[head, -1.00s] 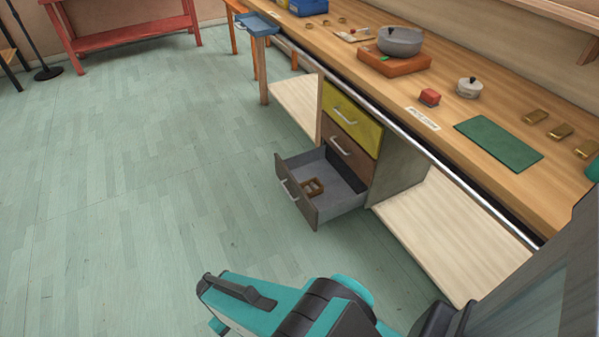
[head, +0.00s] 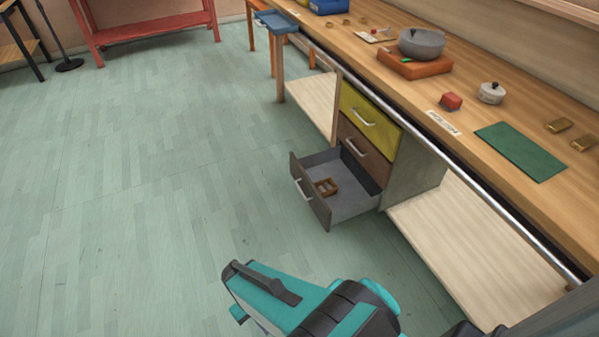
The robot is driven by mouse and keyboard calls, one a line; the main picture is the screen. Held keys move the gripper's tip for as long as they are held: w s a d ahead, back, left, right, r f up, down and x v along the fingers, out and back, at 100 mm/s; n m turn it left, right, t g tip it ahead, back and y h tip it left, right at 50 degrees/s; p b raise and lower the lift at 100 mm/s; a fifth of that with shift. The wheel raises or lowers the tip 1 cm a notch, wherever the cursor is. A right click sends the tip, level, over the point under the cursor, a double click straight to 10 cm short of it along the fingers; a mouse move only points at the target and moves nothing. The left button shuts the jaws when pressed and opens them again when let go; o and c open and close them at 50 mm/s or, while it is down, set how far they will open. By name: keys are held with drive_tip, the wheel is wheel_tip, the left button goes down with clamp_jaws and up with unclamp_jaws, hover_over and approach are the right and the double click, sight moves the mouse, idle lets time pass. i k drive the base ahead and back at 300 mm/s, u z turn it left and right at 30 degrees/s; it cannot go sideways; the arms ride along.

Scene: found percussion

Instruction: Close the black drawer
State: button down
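The black drawer (head: 311,199) is the lowest in a three-drawer unit under the workbench. It looks dark grey-brown, with a pale bar handle (head: 303,190) on its front. It stands pulled well out, and its grey inside shows. A small brown divided wooden piece (head: 326,187) lies in it near the front. My teal and black arm end (head: 290,299) is at the bottom of the head view, nearer the camera than the drawer and apart from it in the picture. I cannot make out the gripper's fingers or anything held.
The yellow drawer (head: 370,116) and brown drawer (head: 363,151) above are shut. Pale low shelves (head: 470,255) flank the unit. The workbench (head: 400,95) has a metal rail (head: 480,209) along its edge. The green floor (head: 150,220) left of the drawer is clear.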

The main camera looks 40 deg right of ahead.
sight(351, 200)
drive_tip(key=u, duration=0.05)
drive_tip(key=i, duration=1)
drive_tip(key=z, duration=0.05)
